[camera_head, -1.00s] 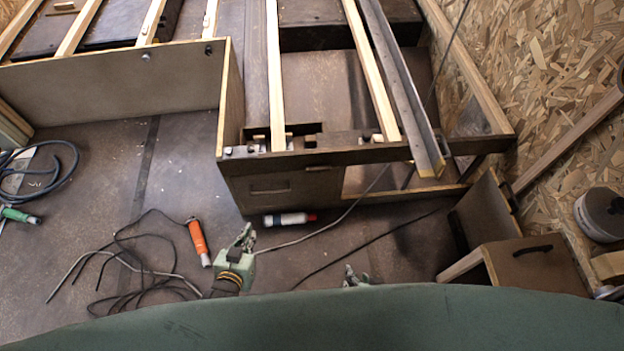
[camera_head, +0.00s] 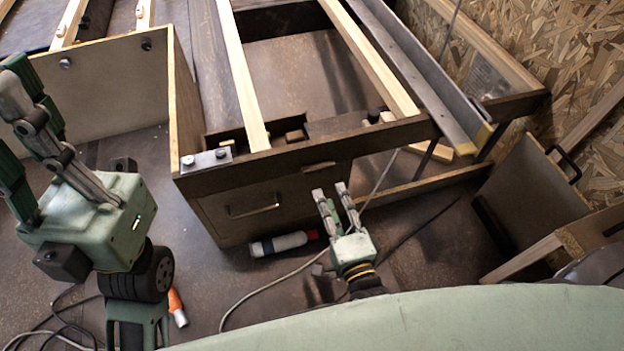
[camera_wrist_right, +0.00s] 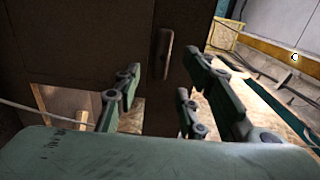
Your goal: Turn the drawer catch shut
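The drawer (camera_head: 225,222) is a dark wooden box front with a bar handle (camera_head: 252,208), under the rail of a wooden frame. The catch (camera_head: 318,167) is a small elongated wooden piece on the rail above the drawer's right part, lying along the rail. It also shows in the right wrist view (camera_wrist_right: 165,53), ahead of the fingers. My right gripper (camera_head: 333,190) is open and empty, just below and in front of the catch, apparently apart from it. My left gripper (camera_head: 25,130) is raised at the far left, close to the camera, open and empty.
A grey bottle with a red cap (camera_head: 282,243) lies on the floor below the drawer. A cable runs past my right gripper. A metal angle beam (camera_head: 425,85) overhangs at the right. Wooden boxes (camera_head: 535,190) stand at the right. An orange tool (camera_head: 177,307) lies at the lower left.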

